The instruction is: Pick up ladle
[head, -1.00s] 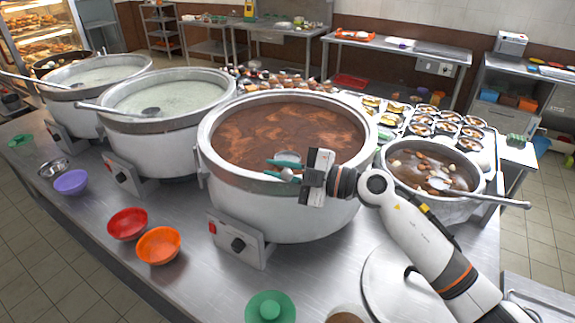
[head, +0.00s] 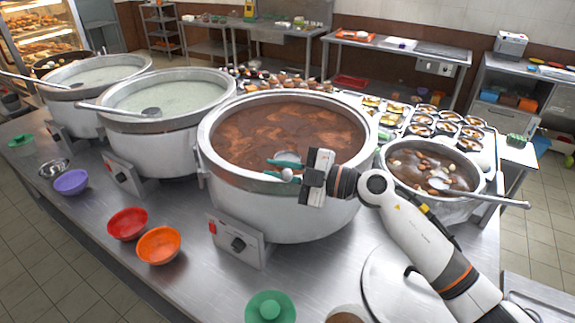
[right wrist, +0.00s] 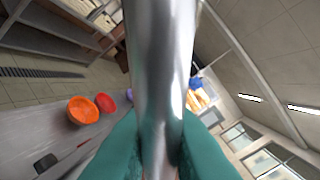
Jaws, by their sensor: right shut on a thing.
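The ladle (head: 288,158) is a metal one, with its bowl at the near inner side of the large pot of brown congee (head: 285,135). My right gripper (head: 283,169) reaches over that pot's near rim from the right. Its teal fingers are shut on the ladle's handle. In the right wrist view the shiny metal handle (right wrist: 160,70) runs up between the teal fingers (right wrist: 158,145). The fingers and gripper body hide part of the ladle in the head view. My left gripper is not in view.
Two pots of pale congee (head: 170,95) stand to the left with ladles resting in them. A smaller pot (head: 430,170) with a ladle stands at right, near my arm. Red (head: 127,224) and orange (head: 158,245) bowls and a green lid (head: 270,308) lie in front.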

